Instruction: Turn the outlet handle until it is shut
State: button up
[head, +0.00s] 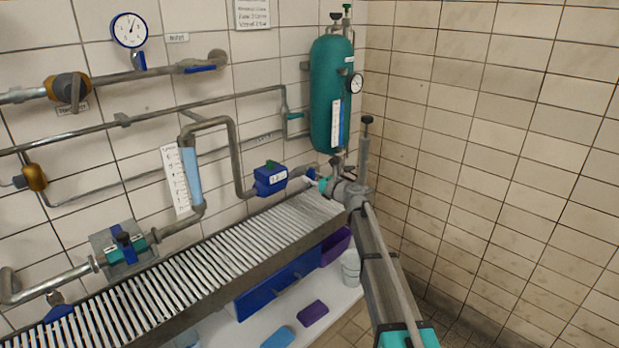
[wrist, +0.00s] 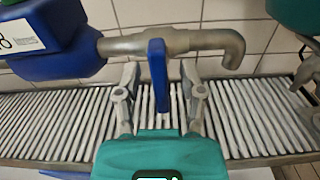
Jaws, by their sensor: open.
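In the wrist view, a blue lever handle (wrist: 157,75) sits on a grey pipe (wrist: 205,41) that bends down at its right end. The lever stands crosswise to the pipe, its free end toward me. My gripper (wrist: 159,82) is open, with one finger on each side of the lever; I cannot tell whether either finger touches it. In the head view, my gripper (head: 317,183) is at the pipe's end, right of the blue meter box (head: 270,179). The lever there (head: 311,173) is small and partly hidden.
A slatted grating (head: 215,255) runs under the pipes, close below my gripper. A teal tank (head: 332,95) stands behind and above it. Another blue lever (head: 200,68) is on the upper pipe. A white bottle (head: 350,267) stands below, beside my arm. The right tiled wall is bare.

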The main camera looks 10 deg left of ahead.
jog(key=v, duration=1)
jog(key=shift+s, duration=0.2)
jog(key=s+d+f+n+g+h, duration=0.3)
jog(key=s+f+n, duration=0.3)
jog(key=s+n, duration=0.25)
jog(key=s+d+f+n+g+h, duration=0.2)
jog(key=s+d+f+n+g, duration=0.15)
jog(key=s+f+n, duration=0.45)
jog(key=s+d+f+n+g+h, duration=0.2)
jog(key=s+d+n+h, duration=0.25)
jog(key=s+d, duration=0.35)
jog(key=s+d+f+n+g+h, duration=0.2)
jog(key=s+d+f+n+h, duration=0.25)
jog(key=s, duration=0.55)
notch_tip(320, 180, up, 18)
jog(key=d+p, duration=0.2)
jog(key=p, duration=1.4)
jog(key=shift+s, duration=0.25)
jog(key=shift+d+n+g, duration=0.1)
jog(key=shift+n+g, duration=0.15)
